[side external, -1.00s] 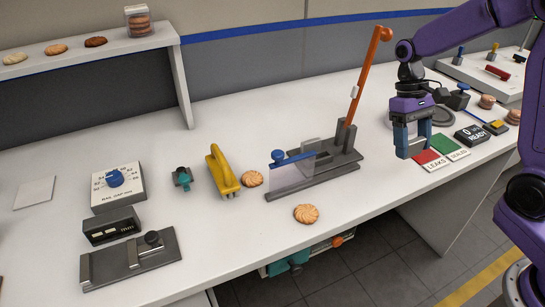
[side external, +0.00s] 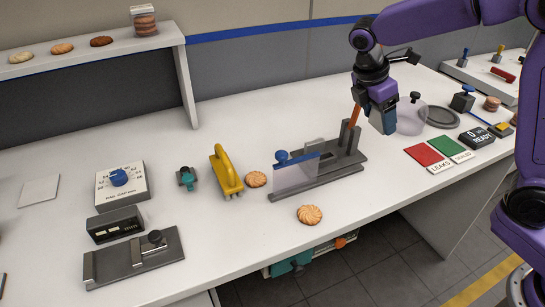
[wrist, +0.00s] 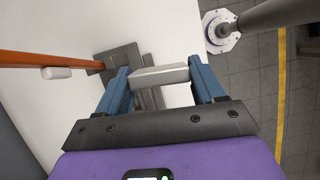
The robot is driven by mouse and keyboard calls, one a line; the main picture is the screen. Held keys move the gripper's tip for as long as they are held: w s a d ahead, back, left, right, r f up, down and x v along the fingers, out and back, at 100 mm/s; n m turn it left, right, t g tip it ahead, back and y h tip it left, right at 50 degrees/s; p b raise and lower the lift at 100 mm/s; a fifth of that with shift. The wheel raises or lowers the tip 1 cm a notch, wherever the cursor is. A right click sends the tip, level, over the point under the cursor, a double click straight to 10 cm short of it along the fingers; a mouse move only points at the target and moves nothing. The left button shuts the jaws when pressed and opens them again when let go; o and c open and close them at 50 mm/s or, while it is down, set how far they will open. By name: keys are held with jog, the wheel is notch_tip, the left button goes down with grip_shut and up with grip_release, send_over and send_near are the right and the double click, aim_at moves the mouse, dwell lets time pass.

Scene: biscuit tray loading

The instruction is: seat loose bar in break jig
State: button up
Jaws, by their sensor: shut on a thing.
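My gripper (side external: 383,122) is shut on a light grey bar (wrist: 160,76), which lies crosswise between the blue fingertips in the wrist view. In the side view I cannot make the bar out clearly. The gripper hangs above the table, at the right end of the break jig (side external: 336,176) and apart from it as far as I can tell. The jig is a dark grey base with a clear shield (side external: 296,172), a blue knob (side external: 281,157) and a raised orange lever (side external: 354,116), largely hidden by my arm. The wrist view shows the lever (wrist: 35,60) at left and part of the jig (wrist: 122,58).
Biscuits lie in front of the jig (side external: 309,215) and left of it (side external: 256,179), beside a yellow handled tool (side external: 226,172). A clear dome (side external: 411,118) stands right of my gripper. Red (side external: 424,154) and green (side external: 449,150) pads lie near the front edge.

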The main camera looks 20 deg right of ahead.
jog(key=w+a+r+n+t+y, duration=0.1)
jog(key=w+a+n+t+y, duration=0.15)
jog(key=a+n, duration=0.55)
jog(key=w+a+n+t+y, duration=0.2)
jog(key=w+a+n+t, duration=0.15)
jog(key=n, duration=0.75)
jog(key=shift+g, duration=0.5)
jog(key=f, duration=0.3)
jog(key=s+a+f, duration=0.1)
jog(key=shift+f, duration=0.35)
jog(key=w+a+f, duration=0.1)
jog(key=w+f, duration=0.2)
jog(key=w, duration=0.1)
jog(key=w+a+f, duration=0.2)
jog(key=w+f, duration=0.1)
jog(key=w, duration=0.1)
jog(key=w+a+f, duration=0.1)
jog(key=w+f, duration=0.2)
jog(key=w, duration=0.1)
jog(key=shift+w+a, duration=0.2)
jog(key=shift+a, duration=0.05)
jog(key=shift+s+x, duration=0.15)
jog(key=shift+x, duration=0.7)
jog(key=shift+s+x, duration=0.2)
jog(key=shift+x, duration=0.7)
jog(key=shift+a+f, duration=0.15)
jog(key=shift+f, duration=0.2)
